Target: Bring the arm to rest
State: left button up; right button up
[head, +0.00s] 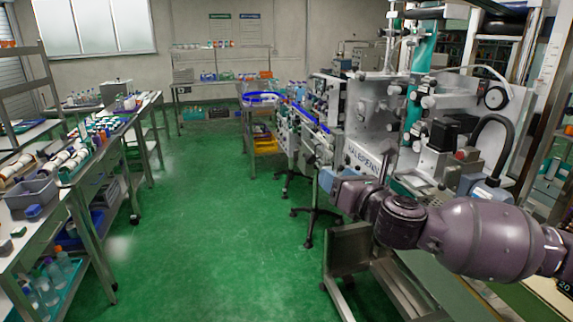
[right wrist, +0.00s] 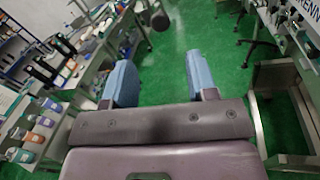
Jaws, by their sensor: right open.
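My right arm comes in from the right edge of the head view, in front of the sleeve applicator machine (head: 375,120). My right gripper (head: 328,182) is at its end, near the lower front of the machine, with a blue finger showing. In the right wrist view the two blue fingers of the right gripper (right wrist: 161,80) stand wide apart with only green floor between them. It is open and empty. My left gripper does not show in the head view. A dark rounded part at the top of the right wrist view is too unclear to name.
A long bench (head: 75,185) with bottles and bins runs along the left. The green floor (head: 205,200) between bench and machine is clear. A metal frame (head: 350,255) stands under the right gripper. A shelf rack (head: 222,82) is at the back wall.

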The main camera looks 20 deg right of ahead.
jog(key=s+a+r+n+t+y, duration=0.1)
jog(key=a+r+n+y, duration=0.3)
jog(key=n, duration=0.6)
jog(key=a+r+n+t+y, duration=0.1)
jog(key=n+y, duration=0.4)
jog(key=n, duration=0.5)
jog(key=s+a+f+n+g+y, duration=0.3)
jog(key=f+n, duration=0.6)
jog(key=n, duration=0.7)
jog(key=s+d+f+n+g+h+b, duration=0.1)
jog(key=s+f+n+h, duration=0.3)
jog(key=f, duration=0.8)
jog(key=d+f+n+g+h+b, duration=0.15)
jog(key=f+h, duration=0.35)
jog(key=f, duration=0.8)
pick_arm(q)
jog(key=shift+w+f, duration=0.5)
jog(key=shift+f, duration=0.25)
pick_arm(e)
jog(key=s+f+m+g+h, duration=0.3)
jog(key=s+f+h, duration=0.1)
jog(key=s+f, duration=1)
jog(key=shift+s+d, duration=0.25)
